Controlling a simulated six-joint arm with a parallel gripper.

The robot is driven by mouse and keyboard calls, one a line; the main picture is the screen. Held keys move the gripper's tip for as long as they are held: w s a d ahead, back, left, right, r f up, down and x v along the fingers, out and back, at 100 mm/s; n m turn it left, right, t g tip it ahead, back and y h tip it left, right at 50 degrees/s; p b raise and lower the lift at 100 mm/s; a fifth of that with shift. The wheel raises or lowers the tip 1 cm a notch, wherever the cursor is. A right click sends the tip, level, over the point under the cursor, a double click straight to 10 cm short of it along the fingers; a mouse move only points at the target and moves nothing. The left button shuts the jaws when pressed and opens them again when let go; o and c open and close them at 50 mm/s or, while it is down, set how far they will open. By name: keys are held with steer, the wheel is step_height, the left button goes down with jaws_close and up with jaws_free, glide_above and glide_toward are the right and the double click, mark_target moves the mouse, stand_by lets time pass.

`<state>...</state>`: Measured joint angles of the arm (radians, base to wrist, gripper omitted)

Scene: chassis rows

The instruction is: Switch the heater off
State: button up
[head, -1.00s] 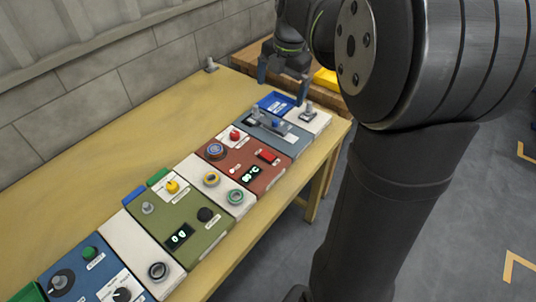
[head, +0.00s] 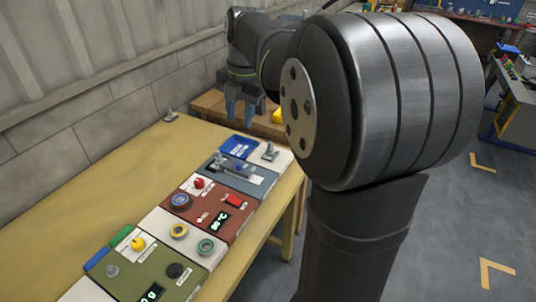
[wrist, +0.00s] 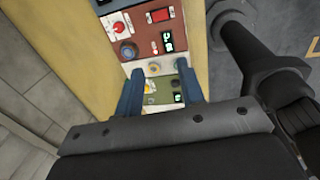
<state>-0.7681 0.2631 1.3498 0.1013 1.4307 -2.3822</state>
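A red-brown panel (head: 207,212) with a lit °C display (head: 220,218) lies in the row on the table; it looks like the heater, but its labels are too small to read. It carries a red rocker switch (head: 235,201), a red knob or button (head: 198,183) on a white plate and a dark blue-ringed dial (head: 180,202). I cannot tell the rocker's position. The wrist view shows the panel (wrist: 145,45) at the top, with its rocker (wrist: 161,15). My gripper (head: 246,110) is open and empty, above the table's far end, apart from the panel.
Neighbouring panels are a green one (head: 150,265), a white one with yellow and green rings (head: 178,232) and a grey-blue one (head: 228,178) with a lever. A blue tray (head: 237,147) lies beyond. Bare tabletop (head: 100,195) runs along the wall side.

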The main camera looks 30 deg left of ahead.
steer(key=f, duration=0.1)
steer(key=a+f, duration=0.1)
steer(key=f, duration=0.3)
steer(key=shift+w+a+f, duration=0.1)
steer(key=shift+a+f, duration=0.1)
steer(key=shift+a, duration=0.1)
jaws_close()
glide_above(230, 198)
steer(key=d, duration=0.2)
step_height(230, 198, down, 10)
steer(key=f, duration=0.1)
steer(key=shift+d, duration=0.2)
steer(key=shift+f, duration=0.1)
steer(key=f, duration=0.4)
steer(key=a+f, duration=0.1)
steer(key=f, duration=0.4)
steer(key=a+f, duration=0.1)
steer(key=f, duration=0.3)
steer(key=shift+f, duration=0.4)
